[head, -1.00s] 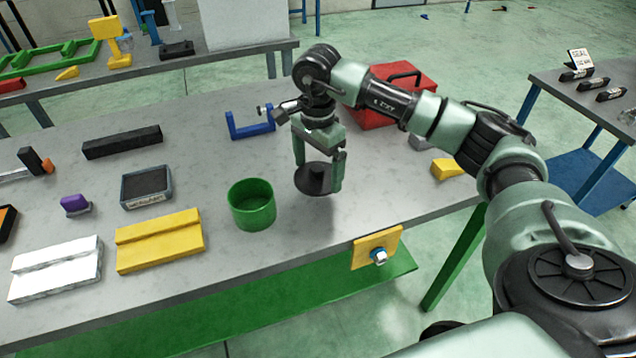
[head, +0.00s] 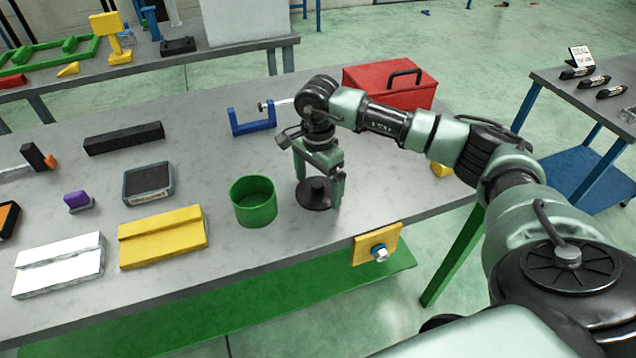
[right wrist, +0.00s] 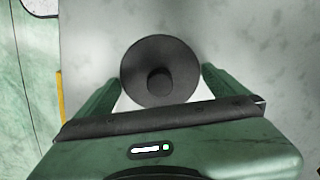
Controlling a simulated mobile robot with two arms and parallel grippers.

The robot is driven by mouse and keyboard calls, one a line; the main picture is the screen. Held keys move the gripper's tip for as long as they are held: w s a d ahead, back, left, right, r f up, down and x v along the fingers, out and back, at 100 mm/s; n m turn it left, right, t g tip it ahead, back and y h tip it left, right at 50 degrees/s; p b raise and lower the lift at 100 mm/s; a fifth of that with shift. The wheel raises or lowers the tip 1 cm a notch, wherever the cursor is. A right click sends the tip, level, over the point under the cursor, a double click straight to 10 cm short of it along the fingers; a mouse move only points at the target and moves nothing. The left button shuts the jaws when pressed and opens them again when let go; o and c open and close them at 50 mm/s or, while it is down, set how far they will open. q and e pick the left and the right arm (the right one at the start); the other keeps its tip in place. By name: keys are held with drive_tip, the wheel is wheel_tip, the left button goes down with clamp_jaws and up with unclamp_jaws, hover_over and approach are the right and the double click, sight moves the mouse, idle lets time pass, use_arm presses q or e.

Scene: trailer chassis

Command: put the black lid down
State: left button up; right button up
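The black lid (head: 314,195) is a round dark disc with a knob on top. It lies level, knob up, at the table surface, to the right of the green pot (head: 254,204). My right gripper (head: 319,190) points down over it, with one finger at each side of its rim. In the right wrist view the lid (right wrist: 148,62) sits between the two green fingers (right wrist: 160,82), which appear to touch its rim. A hair-thin gap cannot be ruled out. My left gripper is not in view.
The grey table (head: 226,163) is bare behind the lid. A blue clamp-shaped bracket (head: 252,124) and a red toolbox (head: 385,86) stand farther back. Yellow (head: 163,239) and white blocks lie left. The front edge, with a yellow plate (head: 370,247), is close.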

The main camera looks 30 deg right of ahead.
sight(318, 184)
drive_tip(key=shift+r+p, duration=0.3)
drive_tip(key=shift+w+r+b, duration=0.1)
drive_tip(key=shift+r+b, duration=0.2)
drive_tip(key=shift+b, duration=0.05)
wheel_tip(318, 184, up, 11)
drive_tip(key=b, duration=0.2)
idle(0.3)
